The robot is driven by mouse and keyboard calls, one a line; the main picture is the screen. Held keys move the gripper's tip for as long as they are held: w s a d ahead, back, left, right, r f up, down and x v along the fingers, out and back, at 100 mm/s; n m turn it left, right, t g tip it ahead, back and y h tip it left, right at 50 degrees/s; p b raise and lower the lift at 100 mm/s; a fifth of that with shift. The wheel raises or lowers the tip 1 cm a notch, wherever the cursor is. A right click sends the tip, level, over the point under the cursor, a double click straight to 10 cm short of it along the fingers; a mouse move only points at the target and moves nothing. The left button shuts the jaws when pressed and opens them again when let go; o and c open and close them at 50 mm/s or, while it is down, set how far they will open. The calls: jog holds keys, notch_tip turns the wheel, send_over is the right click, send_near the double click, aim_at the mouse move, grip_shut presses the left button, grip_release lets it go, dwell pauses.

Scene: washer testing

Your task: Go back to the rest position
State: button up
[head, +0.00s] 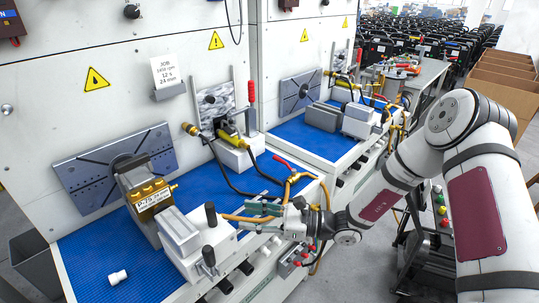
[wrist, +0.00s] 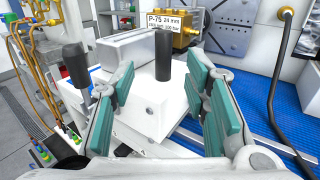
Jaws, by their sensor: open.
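My gripper (head: 258,214) is at the right side of the near blue-matted bench, beside a white clamp fixture (head: 215,252). In the wrist view my gripper (wrist: 162,66) has its two teal-padded fingers wide apart with nothing held. An upright black handle (wrist: 163,54) of the white fixture (wrist: 150,104) shows between the fingers, farther off; I see no contact. My arm reaches in from the right of the head view. No marked rest position is visible.
A brass block labelled P-75 24 mm (head: 150,196) sits behind the fixture. A small white fitting (head: 118,277) lies on the blue mat (head: 100,250). Orange hoses and brass valves (head: 292,180) are close to my gripper. A second similar bench (head: 300,135) stands behind. Grey floor (head: 375,250) lies right of the bench.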

jog(key=s+d+r+n+g+h, duration=0.4)
jog(key=s+d+r+n+h, duration=0.5)
jog(key=s+r+n, duration=0.3)
jog(key=s+d+r+n+t+h, duration=0.3)
jog(key=s+d+r+t+h, duration=0.1)
jog(key=d+r, duration=0.3)
jog(key=s+d+r+n+t+h, duration=0.3)
jog(key=s+d+r+t+h, duration=0.1)
jog(key=d, duration=0.8)
notch_tip(320, 180, up, 3)
jog(key=shift+s+f+n+h, duration=0.1)
jog(key=shift+s+n+h, duration=0.35)
jog(key=shift+s, duration=0.55)
